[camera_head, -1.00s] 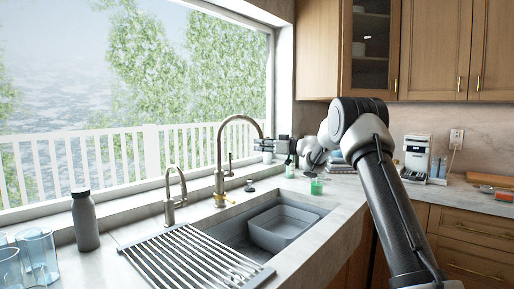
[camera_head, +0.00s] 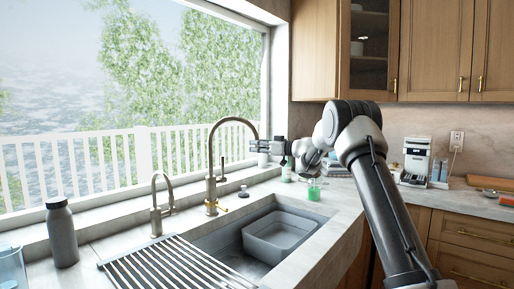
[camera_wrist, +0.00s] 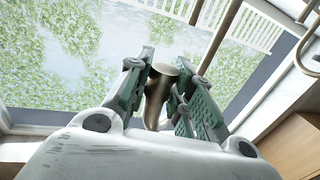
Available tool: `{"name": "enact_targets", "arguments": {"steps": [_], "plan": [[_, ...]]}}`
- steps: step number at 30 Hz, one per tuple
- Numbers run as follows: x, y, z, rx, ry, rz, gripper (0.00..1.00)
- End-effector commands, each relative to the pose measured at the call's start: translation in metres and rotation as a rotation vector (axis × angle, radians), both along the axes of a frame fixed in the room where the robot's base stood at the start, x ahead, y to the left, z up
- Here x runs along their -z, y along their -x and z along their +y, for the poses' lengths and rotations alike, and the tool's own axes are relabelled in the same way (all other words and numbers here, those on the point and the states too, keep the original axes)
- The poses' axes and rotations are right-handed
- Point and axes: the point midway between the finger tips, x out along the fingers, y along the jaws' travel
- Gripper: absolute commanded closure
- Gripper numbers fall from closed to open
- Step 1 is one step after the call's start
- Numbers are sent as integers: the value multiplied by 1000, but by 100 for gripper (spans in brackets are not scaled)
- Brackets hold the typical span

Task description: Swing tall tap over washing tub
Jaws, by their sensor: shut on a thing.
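The tall tap (camera_head: 212,165) is a brass-coloured gooseneck standing behind the sink, its arc reaching to the right. The grey washing tub (camera_head: 281,234) sits in the right part of the sink. My gripper (camera_head: 262,146) is at the outer end of the tap's arc, above and behind the tub. In the wrist view my gripper (camera_wrist: 165,95) has its green-padded fingers on both sides of the tap's spout end (camera_wrist: 157,98), shut on it. The spout end lies behind the tub's near side in the head view, not clearly over it.
A shorter tap (camera_head: 156,205) and a grey bottle (camera_head: 61,232) stand at left. A slatted drying rack (camera_head: 175,266) covers the sink's left part.

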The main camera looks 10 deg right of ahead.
Motion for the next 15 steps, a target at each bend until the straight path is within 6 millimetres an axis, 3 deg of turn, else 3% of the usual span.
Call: {"name": "enact_targets", "arguments": {"steps": [4, 5, 8, 15], "plan": [[-1, 0, -1, 2, -1, -2, 100], [-1, 0, -1, 2, -1, -2, 74], [-1, 0, -1, 2, 0, -1, 55], [-1, 0, 0, 1, 0, -1, 55]]}}
